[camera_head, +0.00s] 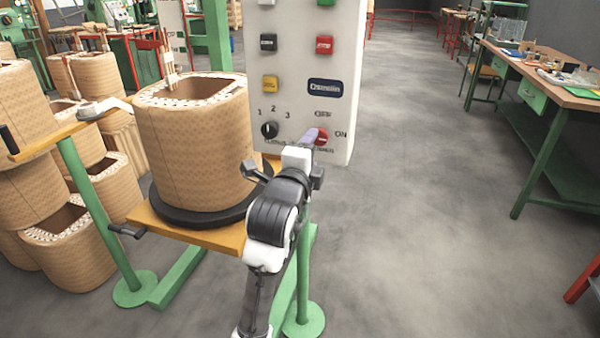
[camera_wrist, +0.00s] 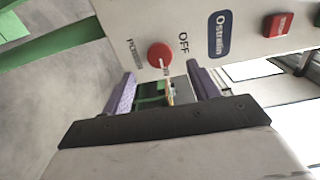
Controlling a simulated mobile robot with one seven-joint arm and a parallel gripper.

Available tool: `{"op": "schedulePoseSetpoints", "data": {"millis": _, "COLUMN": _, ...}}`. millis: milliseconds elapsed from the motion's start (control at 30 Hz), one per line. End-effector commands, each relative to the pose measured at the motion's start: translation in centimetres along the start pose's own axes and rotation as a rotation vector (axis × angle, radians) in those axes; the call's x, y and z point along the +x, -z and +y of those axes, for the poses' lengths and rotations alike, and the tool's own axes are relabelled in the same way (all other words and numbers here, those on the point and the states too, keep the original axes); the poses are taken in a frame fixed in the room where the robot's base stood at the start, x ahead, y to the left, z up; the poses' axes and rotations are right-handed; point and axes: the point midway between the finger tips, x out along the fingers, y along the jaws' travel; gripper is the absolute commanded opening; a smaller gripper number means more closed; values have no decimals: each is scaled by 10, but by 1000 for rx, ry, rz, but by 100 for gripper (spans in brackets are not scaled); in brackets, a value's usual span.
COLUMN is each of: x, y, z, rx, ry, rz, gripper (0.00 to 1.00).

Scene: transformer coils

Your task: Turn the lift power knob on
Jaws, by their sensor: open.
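The red power knob (camera_head: 322,138) is on the lower right of the control panel (camera_head: 300,60), with OFF printed above it and ON to its right. It shows large in the wrist view (camera_wrist: 159,54), where its white mark points down and slightly right, away from the POWER label. The ON label is not visible in that view. My gripper (camera_head: 310,136) is at the panel's lower edge, partly covering the knob's left side in the head view. In the wrist view, my gripper (camera_wrist: 161,83) has its purple fingers apart, with nothing between them. Contact with the knob cannot be told.
A black selector knob (camera_head: 269,130) marked 1, 2, 3 is left of the red knob. Push buttons sit above. A large coil (camera_head: 195,145) stands on an orange platform (camera_head: 190,232) close to my arm's left. The floor on the right is open up to a workbench (camera_head: 560,90).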

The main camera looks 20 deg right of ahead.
Motion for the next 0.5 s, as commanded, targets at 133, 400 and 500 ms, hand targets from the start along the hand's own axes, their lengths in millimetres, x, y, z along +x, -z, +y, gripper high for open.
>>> {"op": "schedulePoseSetpoints", "data": {"millis": 133, "x": -36, "y": 0, "z": 1, "rx": 0, "ry": 3, "rz": -2, "gripper": 60}}
{"op": "schedulePoseSetpoints", "data": {"millis": 400, "x": -78, "y": 0, "z": 1, "rx": 2, "ry": 2, "rz": -1, "gripper": 60}}
{"op": "schedulePoseSetpoints", "data": {"millis": 500, "x": -83, "y": 0, "z": 1, "rx": 1, "ry": 1, "rz": 0, "gripper": 60}}
